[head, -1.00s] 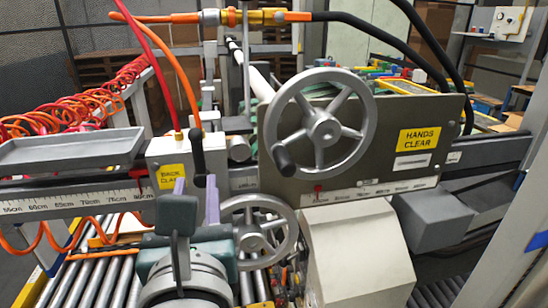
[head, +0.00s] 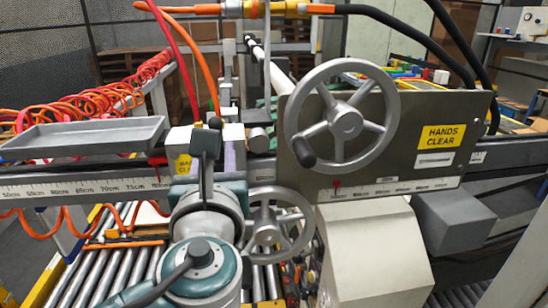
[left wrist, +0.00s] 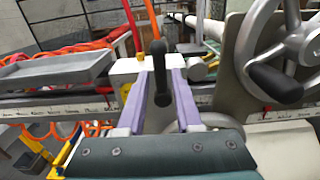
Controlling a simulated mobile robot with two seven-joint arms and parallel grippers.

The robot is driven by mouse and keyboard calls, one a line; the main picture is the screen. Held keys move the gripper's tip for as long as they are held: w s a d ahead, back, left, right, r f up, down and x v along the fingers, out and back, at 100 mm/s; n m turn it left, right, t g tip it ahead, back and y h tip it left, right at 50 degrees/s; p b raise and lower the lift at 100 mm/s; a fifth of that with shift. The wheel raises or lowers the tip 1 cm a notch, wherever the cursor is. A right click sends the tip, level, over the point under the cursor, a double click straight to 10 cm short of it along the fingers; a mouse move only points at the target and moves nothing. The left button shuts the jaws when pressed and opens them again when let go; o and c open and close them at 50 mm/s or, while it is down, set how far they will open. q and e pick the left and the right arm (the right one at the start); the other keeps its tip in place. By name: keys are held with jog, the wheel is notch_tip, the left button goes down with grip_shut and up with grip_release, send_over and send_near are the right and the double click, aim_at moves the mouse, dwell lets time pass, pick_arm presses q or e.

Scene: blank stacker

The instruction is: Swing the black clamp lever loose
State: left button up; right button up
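The black clamp lever (left wrist: 158,70) stands upright in front of the white clamp block (left wrist: 126,66) in the left wrist view. My left gripper (left wrist: 160,82) is open, with one lavender finger on each side of the lever. I see gaps between the lever and both fingers. In the head view only the lever's dark top (head: 215,122) shows above my left wrist, which hides the rest. One lavender finger of the left gripper (head: 231,152) shows there, beside the yellow label on the block (head: 184,164). My right gripper is in neither view.
A large grey handwheel (head: 345,118) with a black knob is close on the right, before a "HANDS CLEAR" panel (head: 480,120). A smaller handwheel (head: 268,222) is below. A grey tray (head: 80,138) is left, above the scale rail. Orange and red hoses rise behind the block.

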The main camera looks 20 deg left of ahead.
pick_arm(q)
jog(key=a+f+n+b, duration=0.1)
jog(key=a+n+b, duration=0.1)
jog(key=n+b, duration=0.1)
jog(key=a+f+n+b, duration=0.1)
jog(key=a+n+b, duration=0.1)
jog(key=n+b, duration=0.2)
jog(key=a+f+n+b, duration=0.1)
jog(key=n+b, duration=0.3)
jog(key=n, duration=0.2)
jog(key=shift+a+f+n, duration=0.35)
jog(key=shift+a+n, duration=0.05)
jog(key=s+d+n+b, duration=0.2)
jog(key=s+d+b, duration=0.1)
jog(key=s, duration=0.4)
jog(key=shift+s+d+f+n, duration=0.4)
jog(key=shift+d+f, duration=0.05)
jog(key=shift+d, duration=0.3)
dwell(0.4)
